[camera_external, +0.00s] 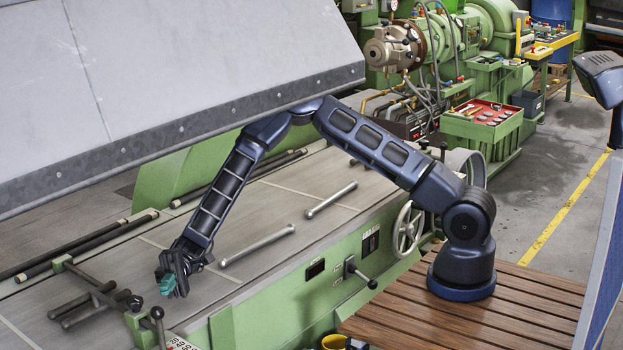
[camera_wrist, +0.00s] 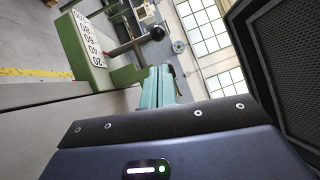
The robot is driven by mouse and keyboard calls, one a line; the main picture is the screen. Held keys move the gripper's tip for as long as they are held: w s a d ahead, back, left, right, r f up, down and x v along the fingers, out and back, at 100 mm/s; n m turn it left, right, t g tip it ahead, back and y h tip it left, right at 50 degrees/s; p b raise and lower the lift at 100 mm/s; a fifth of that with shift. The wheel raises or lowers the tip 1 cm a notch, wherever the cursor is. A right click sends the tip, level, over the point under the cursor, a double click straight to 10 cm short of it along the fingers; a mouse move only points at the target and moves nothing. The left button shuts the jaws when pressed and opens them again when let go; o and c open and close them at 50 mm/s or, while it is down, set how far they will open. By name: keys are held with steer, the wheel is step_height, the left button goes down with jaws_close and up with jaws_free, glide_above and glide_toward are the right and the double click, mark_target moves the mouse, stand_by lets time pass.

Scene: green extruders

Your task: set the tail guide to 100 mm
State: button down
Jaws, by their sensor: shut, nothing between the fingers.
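My gripper (camera_external: 168,285) hangs at the end of my arm above the grey bed, at lower left in the external view. Its teal fingers (camera_wrist: 158,86) are shut together and empty in the wrist view. The tail guide appears to be the green piece with rods and dark knobs (camera_external: 135,302) just below my gripper. A white scale plate (camera_wrist: 89,38) with black numbers, 20, 40, 60 and 80 legible, sits on a green block. A lever with a black ball knob (camera_wrist: 157,33) stands beside it, apart from my fingers. The guide's setting cannot be read.
A large grey sloping hood (camera_external: 180,80) overhangs the bed and my arm. Two loose metal rods (camera_external: 258,245) (camera_external: 331,199) lie on the bed. A handwheel (camera_external: 408,229) and a crank lever (camera_external: 360,272) project from the green side. The bed between rods and gripper is clear.

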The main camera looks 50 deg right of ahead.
steer(key=x, duration=1)
stand_by(0.4)
steer(key=s, duration=0.7)
steer(key=shift+s, duration=0.15)
steer(key=shift+r, duration=0.15)
steer(key=v, duration=1.1)
steer(key=shift+w+a, duration=0.15)
steer(key=shift+w, duration=0.2)
